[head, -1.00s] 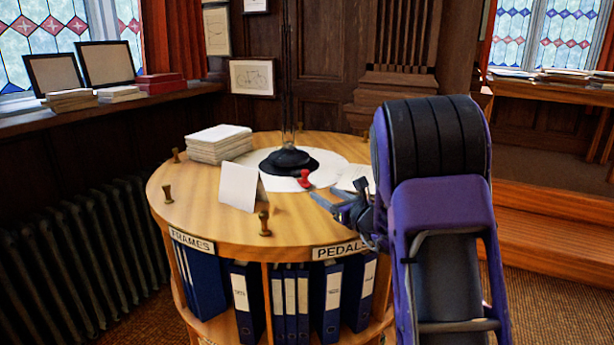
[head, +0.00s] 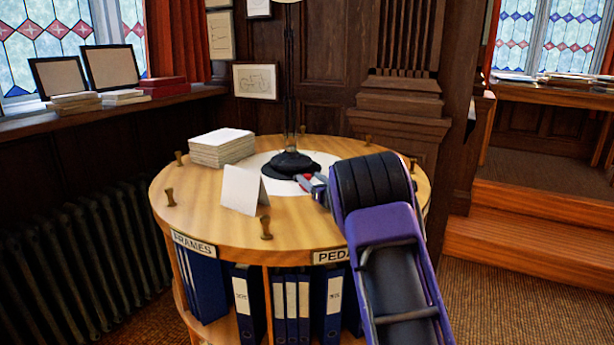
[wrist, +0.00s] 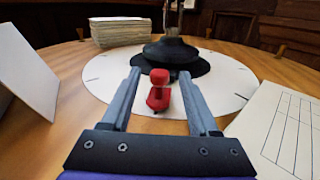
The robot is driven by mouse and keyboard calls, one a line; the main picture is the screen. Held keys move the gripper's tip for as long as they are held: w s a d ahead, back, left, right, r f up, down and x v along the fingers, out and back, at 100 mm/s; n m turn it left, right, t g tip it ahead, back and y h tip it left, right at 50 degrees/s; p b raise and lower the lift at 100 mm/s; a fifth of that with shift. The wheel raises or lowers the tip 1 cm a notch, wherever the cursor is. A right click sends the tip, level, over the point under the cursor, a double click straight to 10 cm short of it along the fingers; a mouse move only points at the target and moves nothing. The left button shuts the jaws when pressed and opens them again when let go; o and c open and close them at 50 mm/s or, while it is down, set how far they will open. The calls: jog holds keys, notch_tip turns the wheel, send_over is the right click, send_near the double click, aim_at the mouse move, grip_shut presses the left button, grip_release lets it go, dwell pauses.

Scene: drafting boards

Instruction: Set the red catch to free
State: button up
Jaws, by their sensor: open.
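The red catch (wrist: 159,91) stands on the white disc (wrist: 97,80) in front of the black lamp base (wrist: 178,52). In the wrist view my gripper (wrist: 160,73) is open, with one finger on each side of the catch and gaps showing between. Whether a finger touches it cannot be told. In the head view the catch (head: 304,178) is a small red patch, partly hidden by my gripper (head: 312,184) and arm. Any marks for the catch's positions are not readable.
A folded white card (head: 241,190) stands left on the round wooden table (head: 200,215). A stack of paper (head: 221,147) lies behind it. A ruled sheet (wrist: 285,130) lies to the right in the wrist view. Small brass posts (head: 266,227) ring the table's edge.

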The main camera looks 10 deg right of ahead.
aim_at(309, 177)
jog(key=shift+x, duration=1.5)
grip_shut()
dwell(0.4)
